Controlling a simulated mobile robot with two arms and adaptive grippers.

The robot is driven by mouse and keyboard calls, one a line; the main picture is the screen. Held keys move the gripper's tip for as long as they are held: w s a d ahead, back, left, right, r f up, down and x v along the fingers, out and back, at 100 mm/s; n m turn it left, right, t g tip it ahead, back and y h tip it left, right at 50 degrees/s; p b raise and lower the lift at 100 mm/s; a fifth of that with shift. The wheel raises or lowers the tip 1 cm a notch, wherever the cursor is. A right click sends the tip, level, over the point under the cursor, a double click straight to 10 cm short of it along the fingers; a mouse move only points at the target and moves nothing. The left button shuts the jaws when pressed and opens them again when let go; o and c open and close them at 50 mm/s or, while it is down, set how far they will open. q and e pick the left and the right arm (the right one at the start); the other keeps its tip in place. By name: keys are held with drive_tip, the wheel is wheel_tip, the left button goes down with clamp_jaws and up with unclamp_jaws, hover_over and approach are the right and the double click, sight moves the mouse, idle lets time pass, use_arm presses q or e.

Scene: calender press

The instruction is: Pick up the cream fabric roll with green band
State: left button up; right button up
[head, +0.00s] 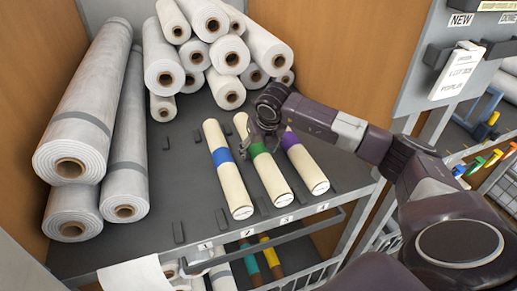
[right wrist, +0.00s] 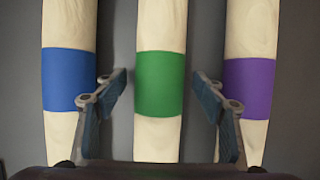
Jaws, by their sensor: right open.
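The cream fabric roll with green band (head: 273,177) lies on the dark shelf, between a cream roll with a blue band (head: 233,186) and one with a purple band (head: 306,168). My right gripper (head: 263,140) is above the green-banded roll near its band and partly covers it. In the right wrist view the green band (right wrist: 160,84) shows between the two open fingers (right wrist: 160,100), with a gap on each side. The fingers overlap the edges of the blue band (right wrist: 67,78) and purple band (right wrist: 249,88) in the picture. My left gripper is not in view.
Large grey-white rolls (head: 85,115) lean at the left, and several white rolls (head: 165,65) are stacked at the back. Small dark stops (head: 178,232) stand on the shelf (head: 160,195). A rail (head: 290,228) runs along its front. Bare shelf lies left of the blue-banded roll.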

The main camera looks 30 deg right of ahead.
drive_tip(key=shift+w+f, duration=0.1)
drive_tip(key=shift+f, duration=0.3)
drive_tip(key=c, duration=1.6)
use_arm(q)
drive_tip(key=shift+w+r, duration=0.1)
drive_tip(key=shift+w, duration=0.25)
use_arm(e)
drive_tip(key=shift+r, duration=0.1)
drive_tip(key=shift+c, duration=0.2)
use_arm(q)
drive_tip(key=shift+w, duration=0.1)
use_arm(e)
drive_tip(key=shift+w+r, duration=0.1)
drive_tip(key=shift+r, duration=0.05)
